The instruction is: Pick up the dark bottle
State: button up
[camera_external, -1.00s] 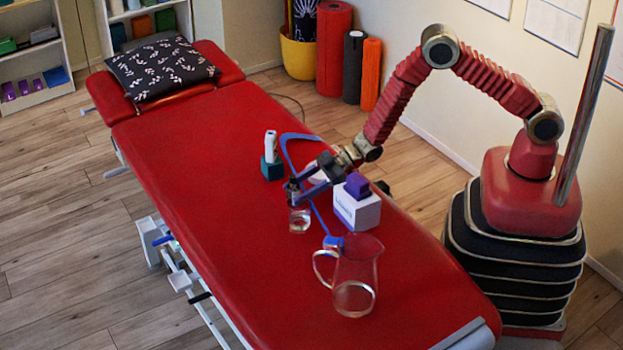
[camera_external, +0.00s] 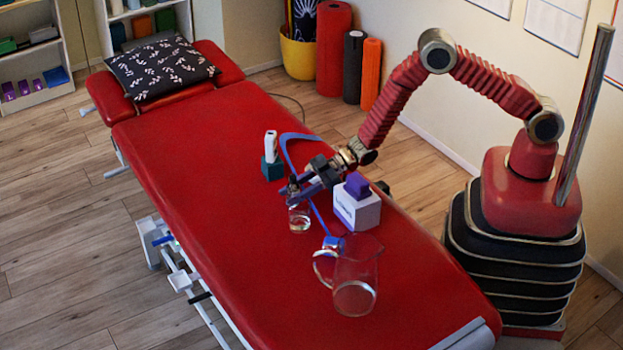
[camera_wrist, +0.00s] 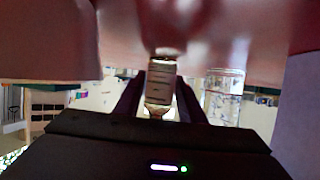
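The bottle (camera_wrist: 160,85) shows in the wrist view with a pale label and an amber part below it. It lies between the two dark fingers of my gripper (camera_wrist: 160,98), with hardly any gap on either side. I cannot tell whether the fingers press on it. In the external view my gripper (camera_external: 297,189) is low over the middle of the red treatment table (camera_external: 220,190). A small dark shape shows at its fingertips, but the bottle is mostly hidden there.
A small clear glass (camera_external: 299,218) stands just below my gripper. A white box (camera_external: 357,208) with a purple block (camera_external: 357,185) is close on the right. A clear jug (camera_external: 355,282) stands in front. A teal block (camera_external: 272,168) with a white item stands behind left. A blue strap (camera_external: 284,150) lies nearby.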

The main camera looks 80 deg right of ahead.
aim_at(292, 177)
jog(key=c, duration=0.7)
jog(key=shift+r, duration=5.05)
